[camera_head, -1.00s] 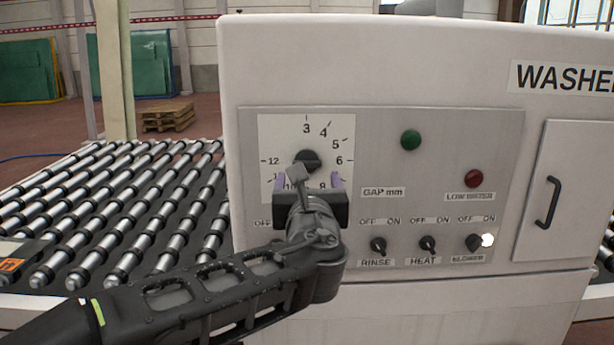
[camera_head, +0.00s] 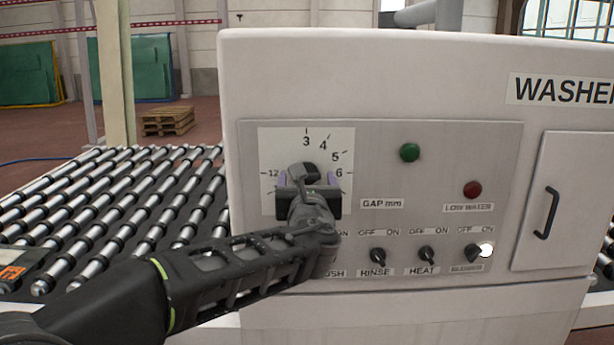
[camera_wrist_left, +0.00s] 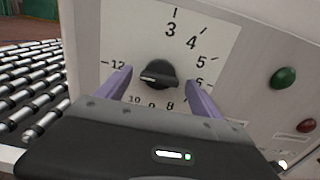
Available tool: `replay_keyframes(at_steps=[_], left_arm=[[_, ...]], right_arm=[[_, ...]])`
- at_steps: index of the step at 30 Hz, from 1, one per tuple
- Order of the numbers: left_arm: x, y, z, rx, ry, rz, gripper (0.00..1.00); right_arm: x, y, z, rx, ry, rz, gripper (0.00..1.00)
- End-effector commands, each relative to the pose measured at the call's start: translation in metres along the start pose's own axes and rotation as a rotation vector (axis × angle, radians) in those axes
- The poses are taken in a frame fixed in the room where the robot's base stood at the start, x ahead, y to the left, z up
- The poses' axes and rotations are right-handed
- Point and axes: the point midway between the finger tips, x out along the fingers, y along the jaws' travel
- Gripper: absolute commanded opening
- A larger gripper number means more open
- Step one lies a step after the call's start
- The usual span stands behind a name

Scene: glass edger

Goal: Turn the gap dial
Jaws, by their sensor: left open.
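The gap dial is a black round knob (camera_wrist_left: 158,74) on a white plate (camera_wrist_left: 215,40) numbered 3 to 12, on the washer's grey panel. In the head view the knob (camera_head: 304,171) is partly hidden by my left wrist. My left gripper (camera_wrist_left: 163,92) is open, with its two purple fingers pointing at the plate, one on each side of the knob's lower part. Gaps show between the fingers and the knob in the wrist view. In the head view the left gripper (camera_head: 308,180) covers the plate's lower numbers. My right gripper is not in view.
The panel (camera_head: 440,180) has a green button (camera_head: 409,153), a red LOW WATER lamp (camera_head: 472,189) and small RINSE (camera_head: 378,255), HEAT (camera_head: 426,254) and blower switches (camera_head: 473,252) below right. A roller conveyor (camera_head: 110,210) lies left. A door handle (camera_head: 547,212) sticks out right.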

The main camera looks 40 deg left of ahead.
Motion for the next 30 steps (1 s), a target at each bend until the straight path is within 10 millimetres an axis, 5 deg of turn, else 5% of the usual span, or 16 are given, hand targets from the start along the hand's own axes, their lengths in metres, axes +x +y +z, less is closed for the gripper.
replay_keyframes(at_steps=[9,30], left_arm=[[0.0035,0.0002,0.0001,-0.001,-0.001,0.0,0.76],[0.0033,0.0001,0.0,-0.001,-0.001,0.0,0.19]], right_arm=[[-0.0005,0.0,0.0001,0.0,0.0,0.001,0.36],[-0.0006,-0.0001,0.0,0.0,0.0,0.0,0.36]])
